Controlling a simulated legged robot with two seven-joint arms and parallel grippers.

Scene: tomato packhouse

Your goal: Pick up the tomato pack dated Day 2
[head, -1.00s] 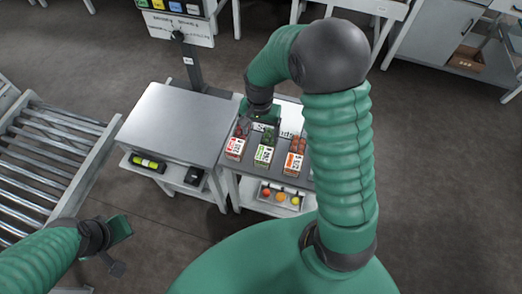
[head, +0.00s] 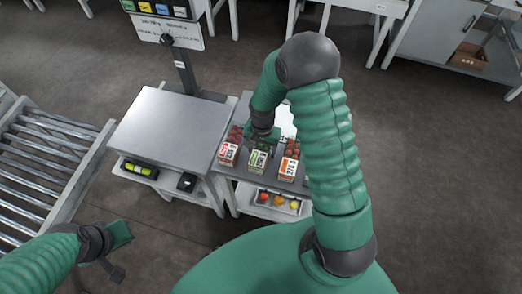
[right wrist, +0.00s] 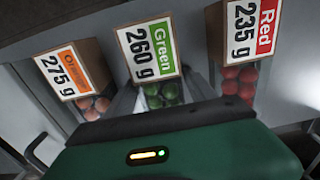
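Three tomato packs stand in a row on the grey table top. In the head view they are a red-labelled pack (head: 228,153), a green-labelled pack (head: 257,162) and an orange-labelled pack (head: 288,167). The right wrist view reads "Red 235 g" (right wrist: 250,32), "Green 260 g" (right wrist: 148,50) and "Orange 275 g" (right wrist: 74,72). No day date is legible. My left gripper (head: 120,236) is far from the packs, at lower left.
A bare metal-topped bench (head: 172,125) stands left of the packs. A tray of coloured balls (head: 278,200) sits on the shelf below them. A roller conveyor (head: 45,165) is at far left. A sign post (head: 184,72) rises behind the bench.

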